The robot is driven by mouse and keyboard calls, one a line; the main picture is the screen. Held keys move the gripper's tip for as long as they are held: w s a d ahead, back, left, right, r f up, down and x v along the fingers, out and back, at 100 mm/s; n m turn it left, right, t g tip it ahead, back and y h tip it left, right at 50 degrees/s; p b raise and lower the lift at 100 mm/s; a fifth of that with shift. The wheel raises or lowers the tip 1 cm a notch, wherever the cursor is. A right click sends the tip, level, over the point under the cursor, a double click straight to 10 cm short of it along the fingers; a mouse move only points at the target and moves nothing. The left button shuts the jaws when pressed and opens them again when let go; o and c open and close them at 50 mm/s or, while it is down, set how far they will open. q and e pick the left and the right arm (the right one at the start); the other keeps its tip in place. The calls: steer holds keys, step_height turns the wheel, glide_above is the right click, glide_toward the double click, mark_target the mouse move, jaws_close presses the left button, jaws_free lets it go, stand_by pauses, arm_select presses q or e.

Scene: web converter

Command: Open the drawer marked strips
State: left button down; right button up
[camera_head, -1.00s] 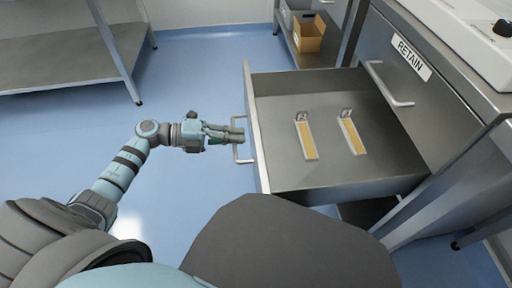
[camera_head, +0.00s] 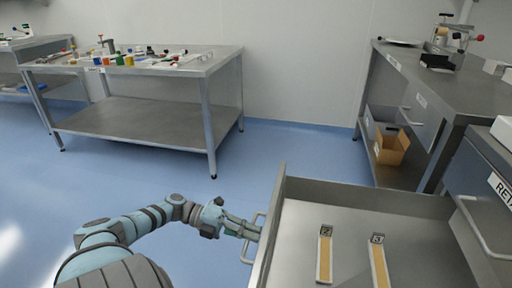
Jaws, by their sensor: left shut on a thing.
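A steel drawer (camera_head: 310,216) stands pulled out at the lower right, its front facing left. Two narrow strips with small numbered tags lie in it, a left strip (camera_head: 325,258) and a right strip (camera_head: 379,262). My left gripper (camera_head: 249,231) is shut on the drawer's bar handle (camera_head: 247,250) at the outer side of the front. The drawer's own label is not visible, as its front faces away. My right gripper is not in view.
A neighbouring drawer front with a partly cut-off label (camera_head: 501,190) and handle (camera_head: 470,226) is at the right edge. A steel table (camera_head: 150,119) with small items stands at the back left. A cardboard bin (camera_head: 391,148) sits on a low shelf. The blue floor between is clear.

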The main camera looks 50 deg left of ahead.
arm_select(q)
steer(key=shift+f, duration=0.1)
steer(key=c, duration=1.7)
jaws_free()
steer(key=shift+a, duration=0.1)
steer(key=v, duration=1.2)
